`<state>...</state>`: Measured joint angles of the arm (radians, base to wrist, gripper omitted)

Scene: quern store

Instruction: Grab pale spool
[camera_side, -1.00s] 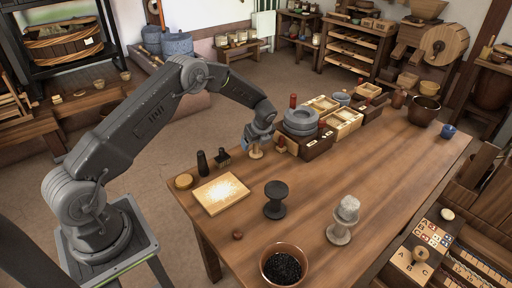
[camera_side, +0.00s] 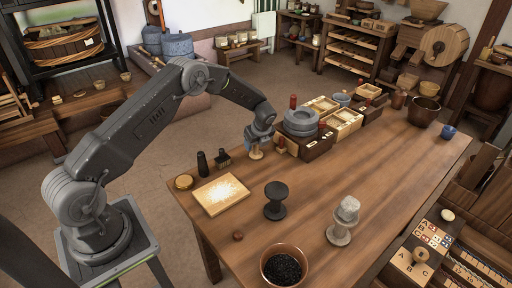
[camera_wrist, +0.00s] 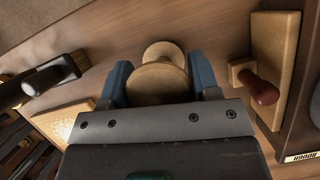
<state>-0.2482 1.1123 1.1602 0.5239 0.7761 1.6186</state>
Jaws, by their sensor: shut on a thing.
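The pale wooden spool (camera_wrist: 158,84) is between the two blue fingers of my gripper (camera_wrist: 163,80) in the wrist view. My gripper is shut on it. Its far disc (camera_wrist: 162,52) shows beyond the near one. In the side view, my gripper (camera_side: 257,146) is low at the table's far left edge, and the pale spool (camera_side: 256,154) shows just under the fingers. The spool looks upright at or close to the table top; I cannot tell whether it touches.
A red-handled stamp (camera_wrist: 260,88) on a pale board lies to the right in the wrist view. Grey quern stones (camera_side: 300,122) on a dark box stand right of my gripper. A dark spool (camera_side: 275,200), a floured board (camera_side: 221,194) and a bowl (camera_side: 284,266) are nearer.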

